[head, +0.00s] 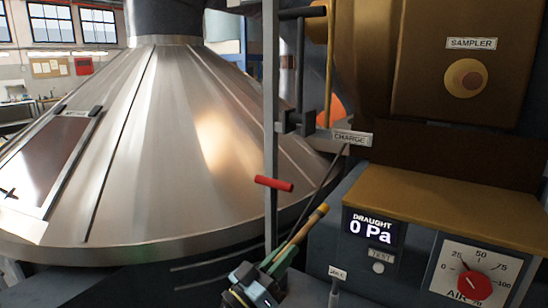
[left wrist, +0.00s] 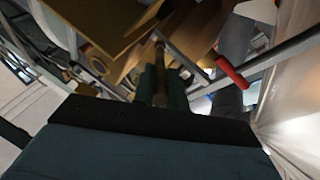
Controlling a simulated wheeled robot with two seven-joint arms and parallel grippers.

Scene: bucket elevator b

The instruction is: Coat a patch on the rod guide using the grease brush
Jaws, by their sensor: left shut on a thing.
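My left gripper (head: 284,257) is low in the middle of the head view, its green fingers pointing up and right. It is shut on a wooden-handled tool, which I take to be the grease brush (head: 313,220); its tan end sticks out past the fingers. Bristles and any grease cannot be made out. In the left wrist view the green fingers (left wrist: 160,86) close around the brown shaft (left wrist: 159,52). A dark bracket with small blocks (head: 292,123) beside the upright grey bar may be the rod guide; it is above and apart from the gripper. My right gripper is not in view.
A grey upright bar (head: 271,90) with a red handle (head: 274,184) stands close to the gripper. A large metal cone (head: 190,130) fills the left. At right are a CHARGE label (head: 351,138), a brown SAMPLER housing (head: 450,85), a draught display (head: 370,229) and an air dial (head: 474,278).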

